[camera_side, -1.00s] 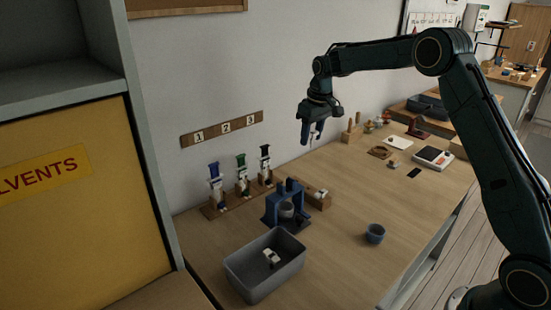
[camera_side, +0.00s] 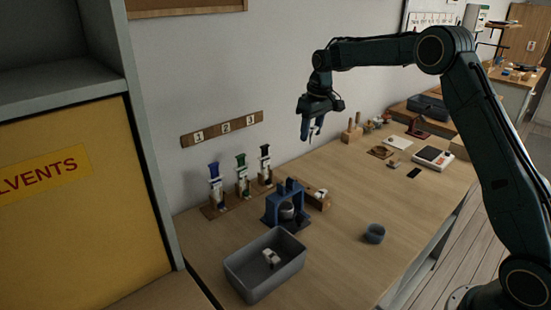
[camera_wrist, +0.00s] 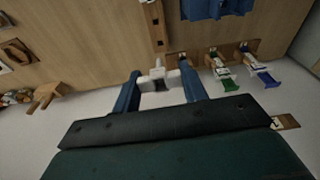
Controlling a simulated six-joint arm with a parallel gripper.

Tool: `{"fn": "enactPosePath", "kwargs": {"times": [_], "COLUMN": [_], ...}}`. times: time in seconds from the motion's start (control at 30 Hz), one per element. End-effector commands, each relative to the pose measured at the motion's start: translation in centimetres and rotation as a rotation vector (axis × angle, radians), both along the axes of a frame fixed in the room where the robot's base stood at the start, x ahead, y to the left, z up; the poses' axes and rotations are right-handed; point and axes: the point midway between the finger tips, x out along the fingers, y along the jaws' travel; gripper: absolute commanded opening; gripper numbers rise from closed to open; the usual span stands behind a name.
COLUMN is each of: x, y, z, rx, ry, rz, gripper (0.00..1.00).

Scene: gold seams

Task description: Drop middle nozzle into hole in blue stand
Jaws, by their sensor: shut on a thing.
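My gripper (camera_side: 311,133) is raised above the table near the wall. In the wrist view my gripper (camera_wrist: 160,84) has its two blue fingers shut on a small white nozzle (camera_wrist: 158,74). The nozzle is tiny and hard to make out in the side view. The blue stand (camera_side: 272,212) is on the table, below and to the left of my gripper, with a grey round piece inside its frame. Part of the stand (camera_wrist: 205,10) shows at the top edge of the wrist view. Its hole cannot be made out. A wooden nozzle block (camera_side: 317,203) sits beside the stand, with a white piece on it.
Syringes with blue, green and black plungers stand in a wooden rack (camera_side: 222,210) by the wall. A grey bin (camera_side: 238,268) in front holds a white piece. The table between cup and stand is clear.

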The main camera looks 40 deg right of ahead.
Motion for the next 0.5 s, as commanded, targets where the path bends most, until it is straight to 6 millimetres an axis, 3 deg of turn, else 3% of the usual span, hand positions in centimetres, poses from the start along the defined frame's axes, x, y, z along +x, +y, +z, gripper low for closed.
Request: {"fn": "enactPosePath", "kwargs": {"times": [0.27, 0.5], "x": [-0.1, -0.5], "y": [2.1, 5.0], "z": [-0.1, -0.2], "rx": [-0.004, -0.007], "ry": [0.013, 0.023], "rz": [0.233, 0.59], "gripper": [0.22, 0.22]}}
